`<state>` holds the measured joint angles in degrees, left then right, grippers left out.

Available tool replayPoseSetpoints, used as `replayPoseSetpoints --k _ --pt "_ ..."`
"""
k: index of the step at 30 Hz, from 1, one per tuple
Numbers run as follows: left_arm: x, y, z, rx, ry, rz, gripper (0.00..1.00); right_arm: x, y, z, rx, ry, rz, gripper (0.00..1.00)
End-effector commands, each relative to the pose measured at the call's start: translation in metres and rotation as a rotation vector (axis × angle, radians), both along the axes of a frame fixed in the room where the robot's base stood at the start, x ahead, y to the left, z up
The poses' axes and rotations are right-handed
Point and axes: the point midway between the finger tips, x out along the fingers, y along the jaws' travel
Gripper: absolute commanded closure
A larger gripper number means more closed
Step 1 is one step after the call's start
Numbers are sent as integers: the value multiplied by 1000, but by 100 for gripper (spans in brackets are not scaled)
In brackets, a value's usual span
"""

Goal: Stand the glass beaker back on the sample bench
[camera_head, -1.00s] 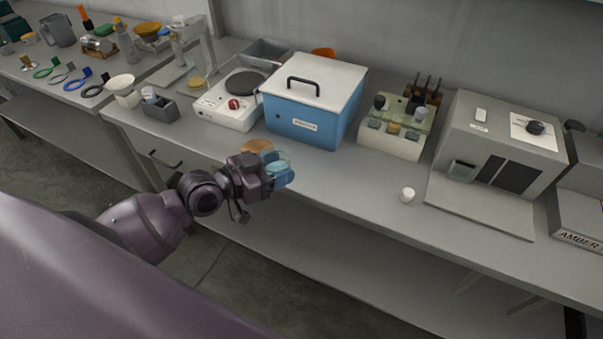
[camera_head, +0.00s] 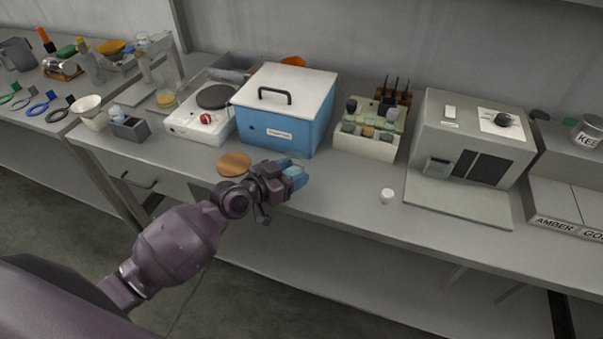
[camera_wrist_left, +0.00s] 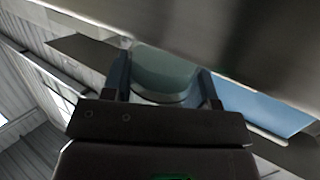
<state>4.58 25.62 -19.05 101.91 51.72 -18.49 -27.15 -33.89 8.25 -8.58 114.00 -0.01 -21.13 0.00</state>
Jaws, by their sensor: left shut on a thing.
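My left gripper (camera_head: 288,177) is shut on the glass beaker (camera_wrist_left: 165,72), which sits between its two fingers in the left wrist view. In the head view the hand and the bluish tips are over the front part of the sample bench (camera_head: 330,196), in front of the blue box. The hand largely hides the beaker there. I cannot tell whether its base touches the bench top. My right gripper is not in view.
A round cork-coloured disc (camera_head: 234,164) lies left of the hand. The blue box with a white lid (camera_head: 283,112) stands behind it. A small white cup (camera_head: 387,196) stands to the right, before the bottle rack (camera_head: 367,142). A hotplate (camera_head: 200,122) is at back left.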

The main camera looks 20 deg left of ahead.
Motion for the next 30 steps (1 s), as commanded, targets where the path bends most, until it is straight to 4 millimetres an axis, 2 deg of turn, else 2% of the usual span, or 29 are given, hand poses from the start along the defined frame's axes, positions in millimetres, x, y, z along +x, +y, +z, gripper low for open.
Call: replayPoseSetpoints --k 4,9,22,23,27,30 --pt "15 -10 -10 -2 1 -1 73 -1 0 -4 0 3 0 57" --pt "24 -15 -22 -1 0 1 73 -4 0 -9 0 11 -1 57" --pt "24 -15 -26 1 1 0 73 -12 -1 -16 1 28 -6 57" --pt "24 -15 -27 1 1 0 45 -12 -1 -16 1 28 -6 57" --pt "24 -15 -25 1 1 0 24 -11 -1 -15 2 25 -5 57" --pt "24 -15 -25 1 1 1 21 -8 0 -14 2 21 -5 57"
